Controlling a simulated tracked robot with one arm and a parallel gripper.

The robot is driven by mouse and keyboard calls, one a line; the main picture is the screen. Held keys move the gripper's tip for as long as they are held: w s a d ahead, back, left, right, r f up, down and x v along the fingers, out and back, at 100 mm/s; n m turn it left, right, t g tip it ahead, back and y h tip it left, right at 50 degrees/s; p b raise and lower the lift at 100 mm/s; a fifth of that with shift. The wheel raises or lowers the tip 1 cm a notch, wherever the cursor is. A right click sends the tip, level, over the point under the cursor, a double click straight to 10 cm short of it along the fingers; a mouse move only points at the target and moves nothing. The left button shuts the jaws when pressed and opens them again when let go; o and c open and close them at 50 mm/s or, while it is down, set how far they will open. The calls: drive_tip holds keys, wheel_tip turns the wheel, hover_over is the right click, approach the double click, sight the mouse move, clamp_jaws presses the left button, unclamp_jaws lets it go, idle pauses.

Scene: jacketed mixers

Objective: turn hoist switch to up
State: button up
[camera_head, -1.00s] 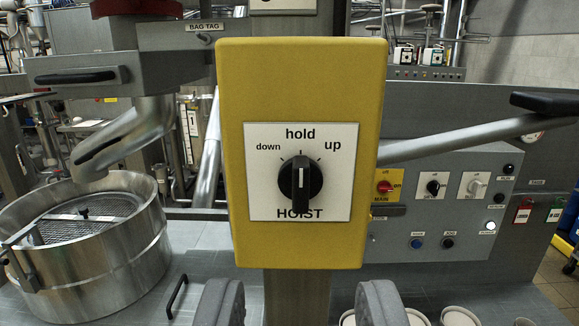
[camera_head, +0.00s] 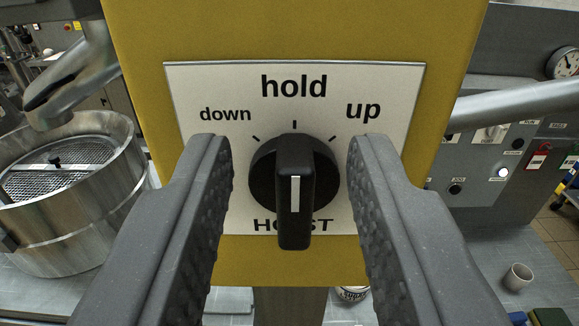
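The hoist switch (camera_head: 294,190) is a black rotary knob with a white line on its grip. It sits on a white label plate (camera_head: 232,85) marked down, hold, up and HOIST, on a yellow box (camera_head: 290,28). The knob's grip stands upright, in line with the middle mark under "hold". My gripper (camera_head: 291,150) is open, with one grey finger on each side of the knob. Gaps show between the fingers and the knob in the picture. The fingers cover parts of the plate's lower sides.
A steel sieve drum (camera_head: 95,215) stands at the left. A grey control panel (camera_head: 470,205) and a slanted metal bar (camera_head: 520,100) are behind at the right. A small cup (camera_head: 518,277) stands at lower right. A post runs below the yellow box.

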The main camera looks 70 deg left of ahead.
clamp_jaws()
drive_tip(key=shift+d, duration=0.2)
drive_tip(key=shift+a, duration=0.1)
drive_tip(key=shift+a+r, duration=0.1)
drive_tip(key=shift+m, duration=0.7)
idle(0.6)
drive_tip(key=shift+w+f+m+p, duration=0.1)
drive_tip(key=shift+w+m+p, duration=0.1)
drive_tip(key=shift+m, duration=0.35)
drive_tip(key=shift+w+f+m+p, duration=0.1)
drive_tip(key=shift+m+p, duration=0.1)
drive_tip(key=shift+m, duration=0.35)
idle(0.5)
drive_tip(key=m+p, duration=0.2)
drive_tip(key=m, duration=0.1)
drive_tip(key=shift+w+m, duration=0.15)
drive_tip(key=shift+m, duration=0.15)
drive_tip(key=shift+w+f+m+p, duration=0.1)
drive_tip(key=shift+f+m+p, duration=0.1)
drive_tip(key=shift+m+p, duration=0.55)
drive_tip(key=shift+m, duration=0.25)
